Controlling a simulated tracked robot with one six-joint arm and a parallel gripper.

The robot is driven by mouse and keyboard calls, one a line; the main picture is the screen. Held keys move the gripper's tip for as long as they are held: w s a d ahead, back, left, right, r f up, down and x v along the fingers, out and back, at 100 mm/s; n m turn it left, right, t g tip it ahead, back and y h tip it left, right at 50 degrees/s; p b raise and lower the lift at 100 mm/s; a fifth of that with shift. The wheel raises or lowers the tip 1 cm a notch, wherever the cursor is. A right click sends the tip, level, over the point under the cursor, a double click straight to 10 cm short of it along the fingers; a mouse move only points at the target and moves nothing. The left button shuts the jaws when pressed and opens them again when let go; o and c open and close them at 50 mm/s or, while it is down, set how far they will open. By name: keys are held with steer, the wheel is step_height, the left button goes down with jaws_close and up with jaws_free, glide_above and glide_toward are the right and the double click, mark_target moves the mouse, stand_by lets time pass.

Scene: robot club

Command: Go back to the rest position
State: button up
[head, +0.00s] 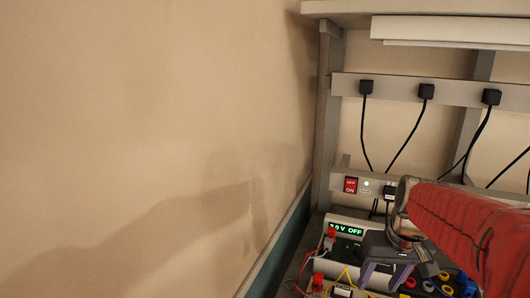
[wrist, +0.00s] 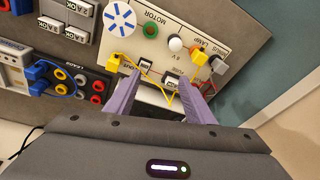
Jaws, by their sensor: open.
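My gripper (wrist: 160,84) is open, its two purple fingers apart over the near edge of a circuit board (wrist: 158,48). The board is marked MOTOR and LAMP and carries a fan disc (wrist: 119,15) and two small black-and-white switches. A yellow wire with yellow plugs (wrist: 199,57) runs across it and passes between my fingers in the picture. I cannot tell if they touch it. No object is clearly gripped. In the head view my gripper (head: 384,275) is low at the right, in front of a power supply (head: 347,229) whose green display ends in "V OFF".
Black plugs (head: 426,91) with hanging cables line the upper rail. A LEADS panel (wrist: 92,84) with coloured sockets lies left in the wrist view. The wall (head: 140,120) fills the left; space before it is open.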

steer(key=s+a+t, duration=0.1)
steer(key=s+a, duration=0.4)
steer(key=s, duration=0.3)
steer(key=s+a+n+t, duration=0.1)
steer(key=s+a+t, duration=0.1)
steer(key=s+a, duration=0.3)
steer(key=s+r, duration=0.1)
steer(key=s, duration=0.2)
steer(key=shift+a, duration=0.1)
